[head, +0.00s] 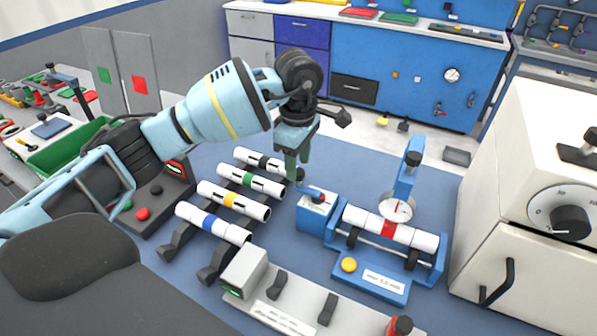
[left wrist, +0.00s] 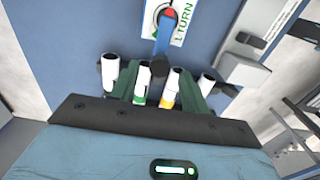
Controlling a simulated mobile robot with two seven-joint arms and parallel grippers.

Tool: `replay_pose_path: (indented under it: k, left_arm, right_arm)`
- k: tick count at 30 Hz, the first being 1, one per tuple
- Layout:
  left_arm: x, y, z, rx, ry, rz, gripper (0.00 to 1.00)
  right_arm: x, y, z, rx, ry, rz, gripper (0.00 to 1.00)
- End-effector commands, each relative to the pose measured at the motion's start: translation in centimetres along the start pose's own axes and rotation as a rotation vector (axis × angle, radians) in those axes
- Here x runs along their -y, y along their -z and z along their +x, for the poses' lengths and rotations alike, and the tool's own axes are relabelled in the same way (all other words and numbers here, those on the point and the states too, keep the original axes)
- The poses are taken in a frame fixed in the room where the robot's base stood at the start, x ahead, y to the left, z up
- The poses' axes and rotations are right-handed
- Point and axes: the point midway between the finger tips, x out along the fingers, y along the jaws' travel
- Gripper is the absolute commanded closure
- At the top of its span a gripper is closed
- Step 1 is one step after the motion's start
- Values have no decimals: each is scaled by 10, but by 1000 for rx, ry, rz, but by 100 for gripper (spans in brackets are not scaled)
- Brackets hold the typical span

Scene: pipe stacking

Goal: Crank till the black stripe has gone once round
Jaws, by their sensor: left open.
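A white pipe with a red band (head: 388,229) lies on the blue roller fixture (head: 433,270), under a dial gauge (head: 396,209). I cannot make out a black stripe on it. The crank (head: 312,191) is on top of the blue box (head: 312,219) at the fixture's left end. In the left wrist view, the crank arm (left wrist: 165,35) is blue with a red end, beside a "1 TURN" label (left wrist: 180,30). My left gripper (head: 298,166) points down, open and empty, above and just behind the crank, apart from it. It also shows in the left wrist view (left wrist: 166,88). My right gripper is not in view.
Several white pipes with coloured bands, such as the yellow-banded one (head: 232,200), lie on a dark rack left of the fixture. A grey tray (head: 268,301) is in front. A white cabinet (head: 535,200) stands at the right.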

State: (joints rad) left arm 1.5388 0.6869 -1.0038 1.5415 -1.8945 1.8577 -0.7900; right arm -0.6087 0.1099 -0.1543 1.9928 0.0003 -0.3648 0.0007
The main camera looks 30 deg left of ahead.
Motion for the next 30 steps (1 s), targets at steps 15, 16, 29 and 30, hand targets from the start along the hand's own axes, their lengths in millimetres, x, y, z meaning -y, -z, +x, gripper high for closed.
replay_pose_path:
  k: [15,16,29,30]
  left_arm:
    - [0,0,38,0,-1,-1,54]
    - [0,0,38,0,-1,0,54]
    - [0,0,37,1,-1,0,97]
    - [0,0,37,1,-1,0,99]
  right_arm:
    - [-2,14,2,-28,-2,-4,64]
    - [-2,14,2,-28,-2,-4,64]
    - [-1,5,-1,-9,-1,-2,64]
    - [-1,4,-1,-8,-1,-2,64]
